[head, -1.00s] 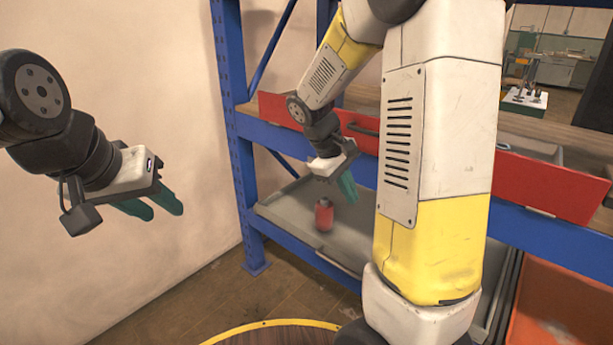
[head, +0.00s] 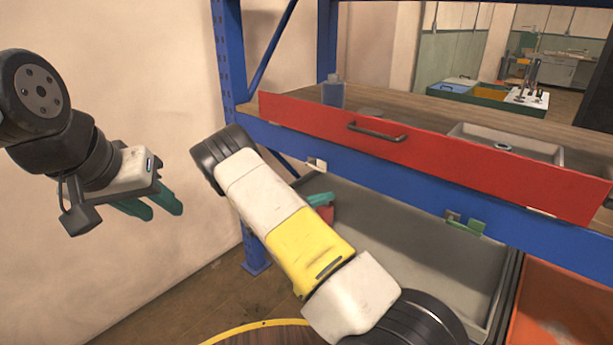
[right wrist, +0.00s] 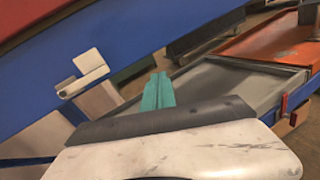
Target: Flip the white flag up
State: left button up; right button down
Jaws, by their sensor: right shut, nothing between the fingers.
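The white flag (head: 316,164) is a small white plate on the front of the blue shelf beam (head: 400,185), below the red panel. In the right wrist view the white flag (right wrist: 88,62) shows large at left, beside a second small white piece. My right gripper (head: 320,200) is just below the flag in the head view, partly hidden by my forearm. Its teal fingers (right wrist: 158,90) are shut and empty, apart from the flag and to its right in the wrist view. My left gripper (head: 150,205) is open and empty, near the wall at left.
A green flag (head: 466,226) sits further right on the same beam. The red panel (head: 430,150) with a dark handle runs above. A grey tray (head: 420,250) lies below, an orange bin (head: 555,310) at right. A red object (head: 327,214) is mostly hidden behind my right gripper.

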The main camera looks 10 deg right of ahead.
jog(key=w+a+f+n+t, duration=0.2)
jog(key=a+f+n+t, duration=0.2)
jog(key=a+n+t, duration=0.2)
jog(key=a+t, duration=0.1)
jog(key=a, duration=0.1)
jog(key=shift+a+f+y, duration=0.3)
jog(key=shift+d, duration=0.1)
jog(key=w+d+r, duration=0.4)
jog(key=d, duration=0.1)
jog(key=w+d+r, duration=0.2)
jog(key=shift+d+r, duration=0.15)
jog(key=shift+d, duration=0.15)
jog(key=shift+r, duration=0.1)
